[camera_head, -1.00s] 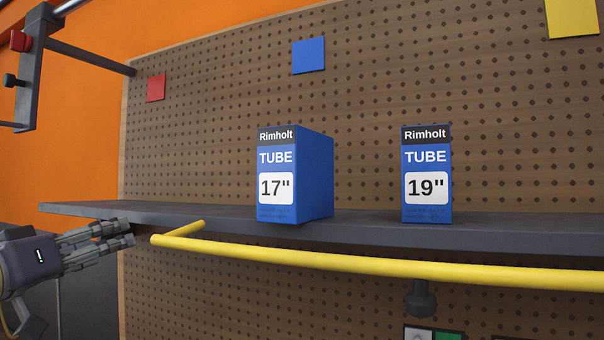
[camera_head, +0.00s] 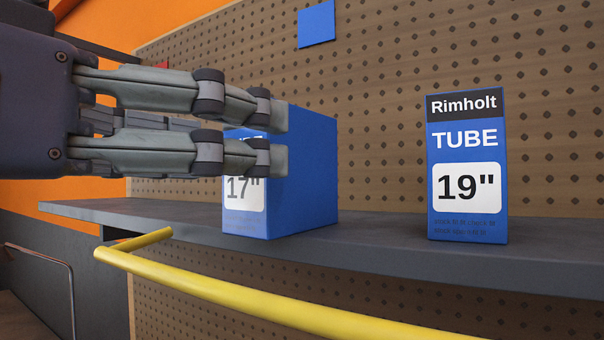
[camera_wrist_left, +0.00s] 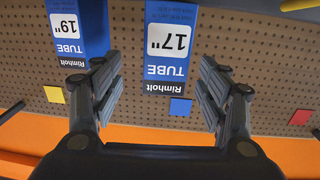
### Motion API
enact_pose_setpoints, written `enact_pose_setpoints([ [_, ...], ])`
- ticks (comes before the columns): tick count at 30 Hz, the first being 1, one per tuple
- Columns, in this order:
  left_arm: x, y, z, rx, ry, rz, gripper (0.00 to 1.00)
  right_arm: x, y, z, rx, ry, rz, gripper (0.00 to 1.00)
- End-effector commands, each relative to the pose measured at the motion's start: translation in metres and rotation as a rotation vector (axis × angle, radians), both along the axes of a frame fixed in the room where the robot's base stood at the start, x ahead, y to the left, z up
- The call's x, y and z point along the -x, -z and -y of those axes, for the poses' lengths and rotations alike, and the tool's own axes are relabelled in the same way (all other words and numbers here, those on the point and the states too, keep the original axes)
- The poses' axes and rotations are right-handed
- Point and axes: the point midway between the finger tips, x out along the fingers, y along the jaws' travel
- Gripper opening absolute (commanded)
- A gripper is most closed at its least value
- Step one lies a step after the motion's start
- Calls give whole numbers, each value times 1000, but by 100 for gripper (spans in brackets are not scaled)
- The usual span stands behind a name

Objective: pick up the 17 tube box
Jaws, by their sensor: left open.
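The blue 17 tube box (camera_head: 300,185) stands upright on the grey shelf, its upper front partly hidden behind my left gripper in the head view. My left gripper (camera_head: 272,138) comes in from the left in front of the box and is open. In the left wrist view, which is upside down, the 17 tube box (camera_wrist_left: 169,45) shows between the two open fingers of the gripper (camera_wrist_left: 162,88), with nothing gripped. I cannot tell whether the fingers touch the box. My right gripper is not in view.
A blue 19 tube box (camera_head: 467,165) stands to the right on the same shelf (camera_head: 380,245); it also shows in the left wrist view (camera_wrist_left: 75,30). A yellow rail (camera_head: 230,305) runs below the shelf's front. A pegboard (camera_head: 390,60) stands behind.

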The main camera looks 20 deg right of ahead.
Motion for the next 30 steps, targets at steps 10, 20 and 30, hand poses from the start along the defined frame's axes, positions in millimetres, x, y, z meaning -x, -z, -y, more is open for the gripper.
enact_pose_setpoints([
  [10,-25,-2,37,-2,0,1,68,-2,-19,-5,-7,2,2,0],
  [20,-45,2,59,-4,-1,1,68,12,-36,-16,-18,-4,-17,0],
  [30,-65,8,85,0,0,4,68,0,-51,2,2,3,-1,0],
])
